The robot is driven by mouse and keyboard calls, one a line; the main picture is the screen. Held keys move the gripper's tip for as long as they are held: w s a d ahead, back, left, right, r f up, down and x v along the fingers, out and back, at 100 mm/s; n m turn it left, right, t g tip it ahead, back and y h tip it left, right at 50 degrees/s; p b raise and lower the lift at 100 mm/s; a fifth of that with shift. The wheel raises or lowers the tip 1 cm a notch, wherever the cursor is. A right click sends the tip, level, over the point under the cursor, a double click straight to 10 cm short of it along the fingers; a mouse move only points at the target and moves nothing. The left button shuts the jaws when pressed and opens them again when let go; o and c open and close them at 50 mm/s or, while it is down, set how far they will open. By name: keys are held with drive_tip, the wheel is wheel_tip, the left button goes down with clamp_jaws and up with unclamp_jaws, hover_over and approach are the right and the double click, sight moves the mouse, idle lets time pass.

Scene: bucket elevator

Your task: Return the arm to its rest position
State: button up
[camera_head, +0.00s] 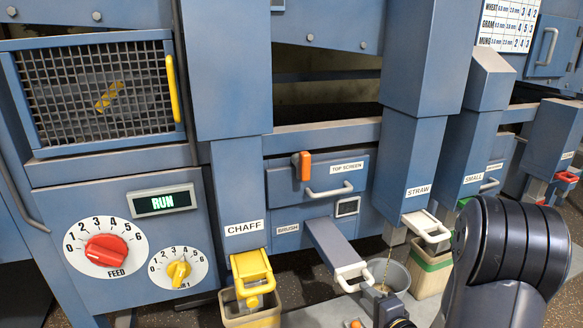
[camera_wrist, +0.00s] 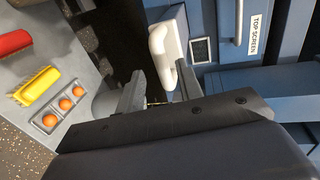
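My gripper (camera_wrist: 158,88) shows in the wrist view with its two dark fingers apart and nothing clearly held between them. A white loop handle (camera_wrist: 160,45) is just beyond the fingers; I cannot tell whether they touch it. In the head view the white handle (camera_head: 352,276) is at the end of a grey-blue drawer-like chute (camera_head: 330,245) that sticks out of the machine. My dark arm link (camera_head: 510,250) fills the lower right of the head view. The gripper end of the arm is low in that view and mostly cut off.
A yellow-handled chaff spout (camera_head: 252,270), a white-handled straw spout (camera_head: 428,228) and a grey bucket (camera_head: 395,275) stand close by. A grey surface (camera_wrist: 75,75) carries a red item (camera_wrist: 14,42), a yellow brush-like item (camera_wrist: 38,85) and orange balls (camera_wrist: 65,104). The panel reads RUN (camera_head: 163,202).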

sight(357, 286)
drive_tip(key=shift+x, duration=2.65)
drive_tip(key=shift+r, duration=0.2)
